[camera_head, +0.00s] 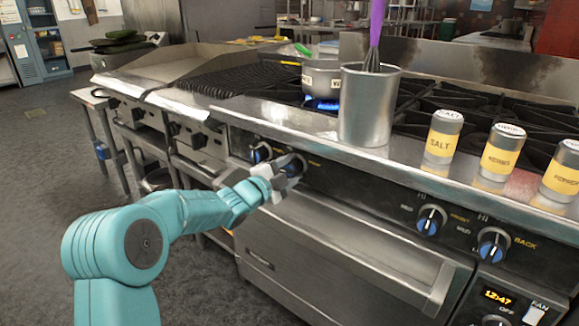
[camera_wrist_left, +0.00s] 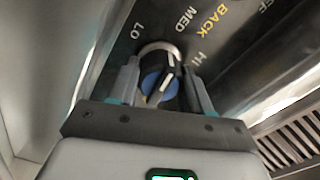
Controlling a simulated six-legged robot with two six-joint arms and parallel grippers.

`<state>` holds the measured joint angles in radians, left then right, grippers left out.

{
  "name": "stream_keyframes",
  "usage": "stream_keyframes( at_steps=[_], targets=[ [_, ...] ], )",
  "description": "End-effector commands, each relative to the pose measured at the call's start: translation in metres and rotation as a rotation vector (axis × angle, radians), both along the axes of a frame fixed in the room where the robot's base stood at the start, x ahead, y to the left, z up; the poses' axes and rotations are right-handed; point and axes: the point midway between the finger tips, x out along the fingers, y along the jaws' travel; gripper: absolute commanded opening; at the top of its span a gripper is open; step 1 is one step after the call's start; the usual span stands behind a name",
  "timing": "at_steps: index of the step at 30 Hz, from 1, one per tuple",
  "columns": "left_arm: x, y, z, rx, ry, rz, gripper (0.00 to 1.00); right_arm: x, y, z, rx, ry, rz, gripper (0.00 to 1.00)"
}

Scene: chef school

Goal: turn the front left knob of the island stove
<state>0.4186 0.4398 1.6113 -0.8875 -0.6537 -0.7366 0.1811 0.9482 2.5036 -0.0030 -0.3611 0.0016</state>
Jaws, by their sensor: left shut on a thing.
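My left gripper (camera_head: 280,175) is at the front panel of the island stove, at the right one of the two left knobs. In the left wrist view its fingers (camera_wrist_left: 163,85) stand on both sides of a black and blue knob (camera_wrist_left: 158,86) with a white pointer line and are shut on it. The words LO, MED, HI and BACK are printed around this knob. In the head view the gripper partly hides the same knob (camera_head: 292,163). Another blue knob (camera_head: 261,152) is just left of it, untouched. My right gripper is not in view.
Two more knobs (camera_head: 431,220) (camera_head: 493,244) sit further right on the panel. A steel pot with a whisk (camera_head: 368,110), a saucepan (camera_head: 321,80) over a blue flame and a salt shaker (camera_head: 443,136) stand above. The oven handle (camera_head: 345,258) juts out below.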

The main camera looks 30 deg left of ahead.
Motion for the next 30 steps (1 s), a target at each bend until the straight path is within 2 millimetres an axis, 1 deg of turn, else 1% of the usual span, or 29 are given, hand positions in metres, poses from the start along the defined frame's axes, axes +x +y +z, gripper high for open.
stream_keyframes(
  at_steps=[1,21,30],
  targets=[
    [0.0,-0.003,-0.002,-0.043,0.013,-0.006,0.18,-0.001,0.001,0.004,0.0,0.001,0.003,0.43],
    [0.0,-0.002,0.0,-0.671,0.061,-0.004,0.18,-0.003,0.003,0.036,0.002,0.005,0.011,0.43],
    [0.0,-0.002,-0.001,-0.897,0.078,-0.003,0.18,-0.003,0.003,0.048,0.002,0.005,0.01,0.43]
  ],
)
